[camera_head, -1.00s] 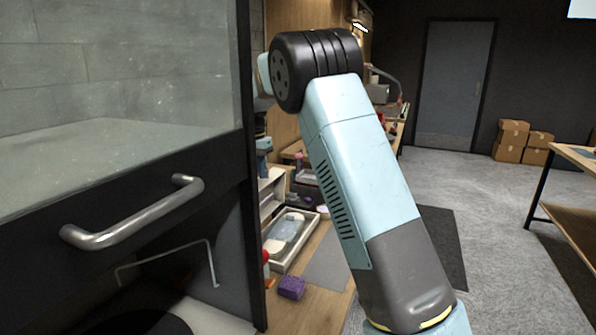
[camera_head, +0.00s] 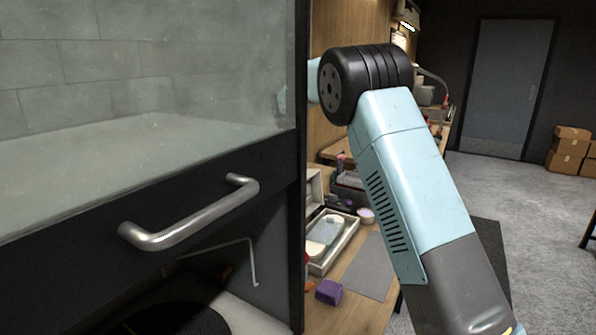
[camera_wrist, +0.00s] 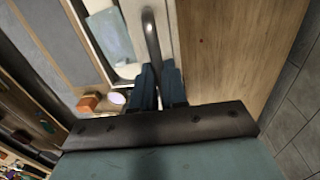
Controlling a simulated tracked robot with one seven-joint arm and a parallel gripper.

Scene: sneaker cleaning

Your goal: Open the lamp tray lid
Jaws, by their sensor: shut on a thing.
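My gripper (camera_wrist: 160,88) shows in the wrist view, its dark blue fingers close together on a curved dark metal bar handle (camera_wrist: 151,35). The handle rises from between the fingers in front of a pale panel edge (camera_wrist: 134,20); I cannot tell for certain that this is the lamp tray lid. In the head view my arm reaches behind the dark-framed glass front, and the gripper is hidden. A pale tray (camera_head: 347,246) with rounded light items lies on the bench beyond that frame. No lid can be clearly made out there.
A glass-fronted dark cabinet with a metal handle (camera_head: 190,222) fills the left of the head view. A purple block (camera_head: 329,291) and a grey mat (camera_head: 369,268) lie beyond it. Cardboard boxes (camera_head: 568,150) stand at the right. The grey floor before the door (camera_head: 512,90) is clear.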

